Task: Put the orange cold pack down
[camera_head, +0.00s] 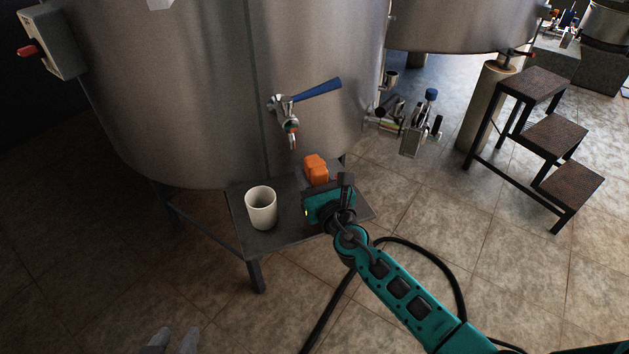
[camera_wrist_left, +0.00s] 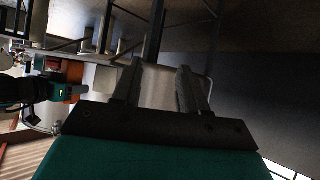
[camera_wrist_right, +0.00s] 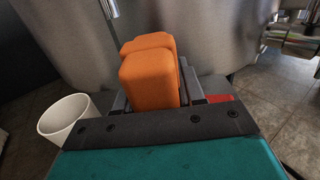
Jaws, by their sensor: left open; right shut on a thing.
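The orange cold pack (camera_head: 315,168) is a rounded block over the back part of a dark shelf (camera_head: 238,225) in front of the steel tank. In the right wrist view the pack (camera_wrist_right: 150,82) stands between the two fingers of my right gripper (camera_wrist_right: 155,90), which is shut on it. I cannot tell whether the pack's underside touches the shelf. My left gripper (camera_wrist_left: 155,75) is open and empty, well away from the pack; two pale tips at the head view's bottom edge look like its fingers.
A white cup (camera_head: 261,208) stands on the shelf left of the pack. A tap with a blue lever (camera_head: 318,89) juts from the tank (camera_head: 200,90) above the shelf. A small red object (camera_wrist_right: 220,98) lies right of the pack. A step stool (camera_head: 555,135) stands far right.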

